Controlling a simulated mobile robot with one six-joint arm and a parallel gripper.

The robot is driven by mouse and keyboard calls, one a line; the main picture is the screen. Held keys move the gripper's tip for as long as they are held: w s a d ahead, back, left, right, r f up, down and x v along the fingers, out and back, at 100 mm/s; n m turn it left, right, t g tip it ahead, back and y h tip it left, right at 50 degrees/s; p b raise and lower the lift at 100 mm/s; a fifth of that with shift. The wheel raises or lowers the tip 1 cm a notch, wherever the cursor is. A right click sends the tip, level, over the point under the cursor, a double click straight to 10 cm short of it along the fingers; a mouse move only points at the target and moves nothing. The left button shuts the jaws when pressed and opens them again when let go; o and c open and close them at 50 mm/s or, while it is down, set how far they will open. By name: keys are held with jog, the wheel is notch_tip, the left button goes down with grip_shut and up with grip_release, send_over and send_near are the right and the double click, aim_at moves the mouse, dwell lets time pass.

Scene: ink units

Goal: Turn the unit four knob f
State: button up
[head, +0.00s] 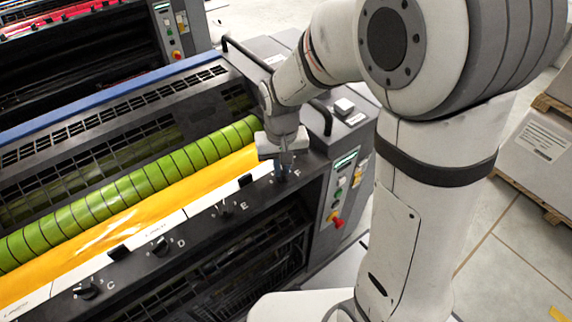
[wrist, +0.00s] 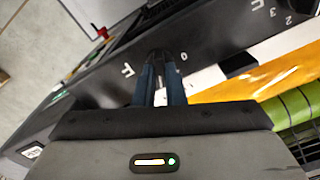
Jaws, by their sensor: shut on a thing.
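My gripper (head: 280,168) is over the right end of the dark knob rail in the head view, beside the letter F. In the wrist view my gripper (wrist: 159,82) points at the rail, and its two blue-grey fingers are shut on a small dark knob (wrist: 158,56). The letter F shows just left of this knob in the wrist view. The fingers hide most of the knob, and its pointing direction is hard to tell. Knobs E (head: 225,209), D (head: 160,246) and C (head: 87,290) stand along the same rail to the left.
A green ribbed roller (head: 130,190) and a yellow sheet (head: 150,220) run behind the rail. A control panel (head: 343,180) with buttons and a red knob (head: 338,223) stands just right. A black handrail (head: 325,116) rises behind the gripper. Boxes on pallets (head: 540,150) stand at far right.

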jog(key=shift+d, duration=0.2)
grip_shut()
jog(key=shift+a, duration=0.2)
jog(key=shift+n+b, duration=0.7)
jog(key=shift+n, duration=1.3)
jog(key=n+b, duration=0.1)
jog(key=n, duration=0.4)
jog(key=shift+n, duration=0.3)
jog(key=o, duration=0.7)
grip_release()
jog(key=shift+c, duration=0.2)
